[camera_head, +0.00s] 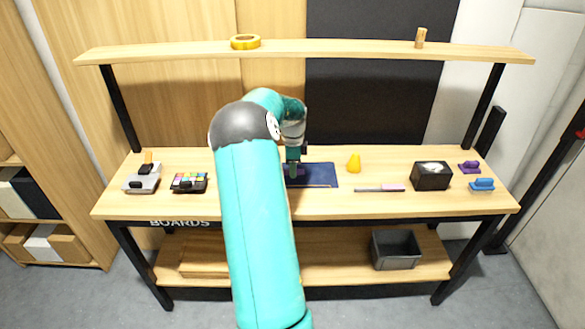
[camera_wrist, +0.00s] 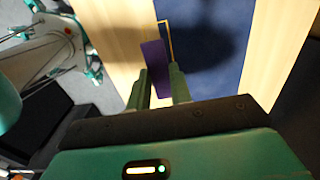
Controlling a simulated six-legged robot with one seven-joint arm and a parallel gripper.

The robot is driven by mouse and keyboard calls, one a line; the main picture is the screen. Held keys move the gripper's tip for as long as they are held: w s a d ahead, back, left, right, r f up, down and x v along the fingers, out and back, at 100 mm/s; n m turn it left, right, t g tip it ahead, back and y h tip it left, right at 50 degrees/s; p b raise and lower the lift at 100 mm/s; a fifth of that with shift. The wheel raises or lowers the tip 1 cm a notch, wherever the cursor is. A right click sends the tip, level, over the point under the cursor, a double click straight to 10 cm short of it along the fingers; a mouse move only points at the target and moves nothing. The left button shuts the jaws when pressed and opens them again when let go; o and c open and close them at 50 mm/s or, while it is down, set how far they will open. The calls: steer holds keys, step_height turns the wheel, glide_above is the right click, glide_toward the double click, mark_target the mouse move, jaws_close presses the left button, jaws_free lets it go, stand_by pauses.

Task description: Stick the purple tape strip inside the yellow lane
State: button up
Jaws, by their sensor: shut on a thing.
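The purple tape strip (camera_wrist: 152,57) is held between the fingers of my gripper (camera_wrist: 159,68) and sticks out past their tips in the wrist view. My gripper also shows in the head view (camera_head: 293,168), low over the dark blue mat (camera_head: 322,176). Part of the yellow lane outline (camera_wrist: 170,38) shows on the blue mat (camera_wrist: 212,60), just right of the strip. The strip overlaps the mat's left edge in that view and hides part of the lane. I cannot tell whether the strip touches the mat. My arm hides the mat's left part in the head view.
On the bench (camera_head: 390,205) right of the mat are a yellow cone-like piece (camera_head: 354,163), a thin stick (camera_head: 380,188), a black box (camera_head: 430,177) and purple and blue pieces. A colour-tile tray (camera_head: 189,182) and grey device (camera_head: 142,180) stand left. A shelf (camera_head: 340,49) spans above.

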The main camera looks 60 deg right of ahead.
mark_target(294, 190)
steer(key=shift+s+d, duration=0.15)
steer(key=shift+s, duration=0.1)
steer(key=shift+w+f, duration=0.15)
steer(key=shift+f, duration=2.1)
steer(key=shift+f, duration=0.1)
steer(key=shift+f, duration=1.05)
steer(key=shift+f, duration=0.35)
stand_by(0.7)
steer(key=o, duration=1)
steer(key=shift+c, duration=0.2)
